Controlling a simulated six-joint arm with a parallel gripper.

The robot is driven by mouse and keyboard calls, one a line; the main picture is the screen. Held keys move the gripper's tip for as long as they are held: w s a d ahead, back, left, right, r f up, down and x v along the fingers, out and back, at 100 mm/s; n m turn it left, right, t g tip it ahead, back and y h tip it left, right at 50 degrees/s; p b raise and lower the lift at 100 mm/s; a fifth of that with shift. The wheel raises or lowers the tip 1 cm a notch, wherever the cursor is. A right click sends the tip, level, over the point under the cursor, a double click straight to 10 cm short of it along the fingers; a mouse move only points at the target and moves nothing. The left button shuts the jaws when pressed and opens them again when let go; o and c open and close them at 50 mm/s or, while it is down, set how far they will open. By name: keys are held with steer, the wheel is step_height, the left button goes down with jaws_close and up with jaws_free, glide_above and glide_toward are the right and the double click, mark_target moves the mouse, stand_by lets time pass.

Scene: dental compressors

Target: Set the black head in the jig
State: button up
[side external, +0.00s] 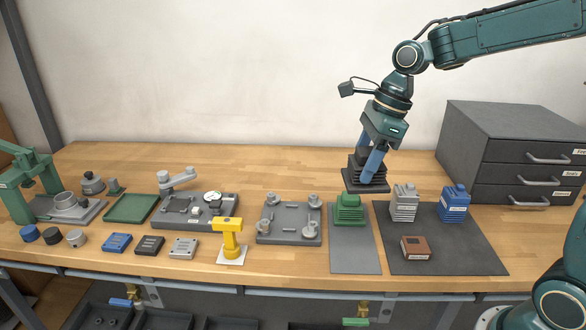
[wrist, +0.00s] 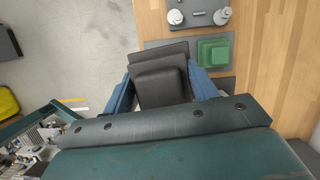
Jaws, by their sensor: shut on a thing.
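The black head (side external: 364,183), a finned block on a wider square base, is gripped by my gripper (side external: 367,168). The wrist view shows the head (wrist: 161,82) between the two blue fingers of my gripper (wrist: 161,90). It appears held in the air above the bench, roughly upright, behind the green head in the side view. A grey plate with round corner posts (side external: 290,236) lies on the bench to the left; it looks like the jig, and no head sits on it. Part of this plate (wrist: 192,20) also shows at the top of the wrist view.
A green head (side external: 350,210) stands on a grey mat (side external: 355,256) beside the plate. White (side external: 404,205) and blue (side external: 454,205) heads stand on a dark mat with a brown block (side external: 415,247). A yellow tool (side external: 229,238) stands left of the plate. Grey drawers (side external: 490,140) stand at right.

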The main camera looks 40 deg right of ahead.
steer(key=shift+w, duration=0.1)
stand_by(0.4)
steer(key=w+a+f, duration=0.2)
steer(key=w+f, duration=0.3)
steer(key=w, duration=0.4)
steer(key=w+a+f+m, duration=0.1)
steer(key=w+a+f, duration=0.1)
steer(key=w+f, duration=0.4)
steer(key=shift+w, duration=1.55)
steer(key=shift+a+f, duration=0.1)
steer(key=shift+f, duration=0.15)
steer(key=shift+f, duration=2.25)
steer(key=shift+f, duration=1.05)
stand_by(0.8)
